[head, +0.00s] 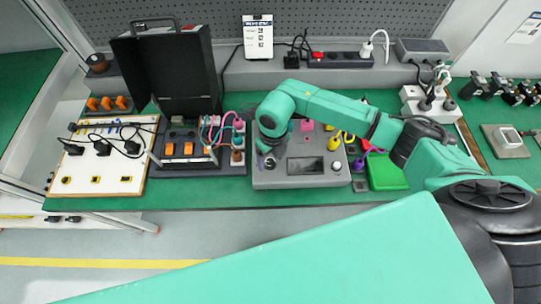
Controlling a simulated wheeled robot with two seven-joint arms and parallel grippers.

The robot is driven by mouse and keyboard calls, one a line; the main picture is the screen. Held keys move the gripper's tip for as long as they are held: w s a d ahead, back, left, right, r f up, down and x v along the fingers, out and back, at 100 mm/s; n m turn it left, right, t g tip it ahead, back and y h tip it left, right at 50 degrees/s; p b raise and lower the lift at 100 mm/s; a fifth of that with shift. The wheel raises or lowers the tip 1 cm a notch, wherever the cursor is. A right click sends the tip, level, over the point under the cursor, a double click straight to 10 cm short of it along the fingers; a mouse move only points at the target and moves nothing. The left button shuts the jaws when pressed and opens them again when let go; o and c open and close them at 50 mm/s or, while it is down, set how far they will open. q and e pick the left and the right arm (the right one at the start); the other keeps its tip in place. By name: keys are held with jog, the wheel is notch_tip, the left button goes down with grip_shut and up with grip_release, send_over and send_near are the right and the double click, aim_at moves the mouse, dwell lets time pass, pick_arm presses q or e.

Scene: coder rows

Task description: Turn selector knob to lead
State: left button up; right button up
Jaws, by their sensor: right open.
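A grey control box (330,181) stands on the green bench mat, with a dark rectangular display (306,166) on its sloped front. My right arm reaches in from the right, and its gripper (268,160) points down over the left part of the box. The gripper is open; the fingers are small and dark here, and I cannot tell whether they touch anything. The selector knob cannot be made out; the gripper and wrist cover that left part of the panel. My left gripper is out of view.
Left of the box is an open black case (170,70) behind a unit with orange parts and coloured cables. A white board (100,178) with black plugs lies farther left. A green tray (388,172) is right of the box. A power strip (338,60) is behind.

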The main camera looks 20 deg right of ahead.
jog(key=shift+f, duration=0.2)
grip_shut()
jog(key=shift+m, duration=0.3)
jog(key=m+b, duration=0.1)
jog(key=m, duration=0.1)
jog(key=shift+m, duration=0.4)
jog(key=m, duration=0.4)
jog(key=shift+m+b, duration=0.3)
jog(key=shift+b, duration=0.1)
jog(key=m, duration=0.4)
jog(key=shift+t+b, duration=0.3)
jog(key=shift+r+m, duration=0.1)
jog(key=shift+m, duration=1.8)
